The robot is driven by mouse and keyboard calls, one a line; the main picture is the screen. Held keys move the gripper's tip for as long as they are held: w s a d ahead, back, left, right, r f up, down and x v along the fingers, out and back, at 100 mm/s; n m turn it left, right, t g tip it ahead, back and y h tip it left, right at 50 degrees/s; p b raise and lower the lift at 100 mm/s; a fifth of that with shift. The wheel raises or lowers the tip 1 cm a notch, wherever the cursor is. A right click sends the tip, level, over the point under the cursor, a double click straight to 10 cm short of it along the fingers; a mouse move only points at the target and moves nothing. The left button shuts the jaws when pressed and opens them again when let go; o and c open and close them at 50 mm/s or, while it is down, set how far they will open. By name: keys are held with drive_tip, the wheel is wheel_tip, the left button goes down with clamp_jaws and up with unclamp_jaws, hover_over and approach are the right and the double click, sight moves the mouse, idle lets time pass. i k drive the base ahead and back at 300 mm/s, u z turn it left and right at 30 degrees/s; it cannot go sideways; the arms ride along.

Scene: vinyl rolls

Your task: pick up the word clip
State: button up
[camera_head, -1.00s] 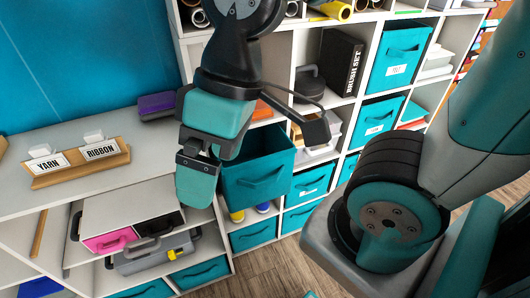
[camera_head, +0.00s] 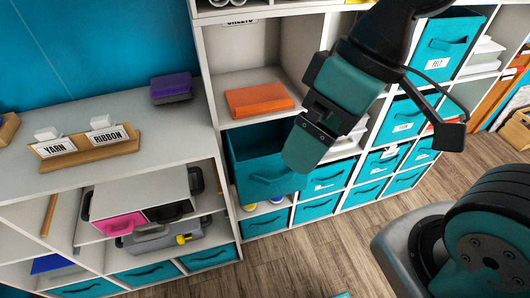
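Two white word clips stand on a wooden holder (camera_head: 95,152) at the left, on top of the low white shelf. One clip reads YARN (camera_head: 54,148) and the other, to its right, reads RIBBON (camera_head: 108,135). Each has a pale block-like grip at its top. My gripper (camera_head: 304,150) is right of centre, pointing down and left in front of the white cubbies, well to the right of both clips. Only one broad teal finger shows clearly, so its opening cannot be told. I see nothing held in it.
A purple block (camera_head: 171,88) lies on the shelf top (camera_head: 120,110), right of the clips. An orange folded item (camera_head: 258,100) lies in a cubby. A teal bin (camera_head: 265,165) juts out below it. The wooden floor (camera_head: 300,260) is open at the lower middle.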

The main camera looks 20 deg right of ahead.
sight(105, 131)
drive_tip(key=u, duration=0.5)
drive_tip(key=k, duration=0.6)
drive_tip(key=u, duration=0.85)
drive_tip(key=i, duration=1.45)
drive_tip(key=z, duration=0.75)
